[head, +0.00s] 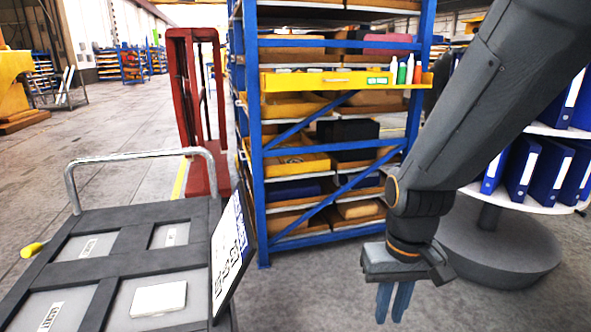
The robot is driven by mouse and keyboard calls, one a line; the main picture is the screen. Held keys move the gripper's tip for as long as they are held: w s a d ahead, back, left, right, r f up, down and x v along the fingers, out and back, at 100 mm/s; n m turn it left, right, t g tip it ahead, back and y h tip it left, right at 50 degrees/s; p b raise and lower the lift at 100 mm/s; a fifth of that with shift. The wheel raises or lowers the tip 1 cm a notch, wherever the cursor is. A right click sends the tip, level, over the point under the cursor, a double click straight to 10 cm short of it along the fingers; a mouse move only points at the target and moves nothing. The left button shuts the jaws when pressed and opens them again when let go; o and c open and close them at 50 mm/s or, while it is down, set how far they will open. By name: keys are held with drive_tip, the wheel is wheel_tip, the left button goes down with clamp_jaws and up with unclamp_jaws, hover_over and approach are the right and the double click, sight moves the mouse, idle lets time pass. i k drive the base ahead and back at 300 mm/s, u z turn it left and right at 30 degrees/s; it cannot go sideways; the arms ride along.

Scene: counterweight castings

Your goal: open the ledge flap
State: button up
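A long yellow ledge (300,81) runs across the front of the blue shelf rack, in the upper middle of the head view. A small pale handle-like bar (337,80) and a green-marked label (377,81) are on its front face. The face stands upright; I cannot tell which part of it is the flap. My gripper (394,305) points down at the lower right, in front of the rack, well below the ledge and apart from it. Its two blue-grey fingers are close together, and nothing shows between them.
Several small bottles (402,74) stand at the ledge's right end. The blue rack (259,190) holds boxes. A dark cart (140,215) with a tilted sign (232,250) is at left. A round stand with blue binders (522,165) is at right.

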sight(290, 82)
drive_tip(key=i, duration=2)
drive_tip(key=z, duration=0.15)
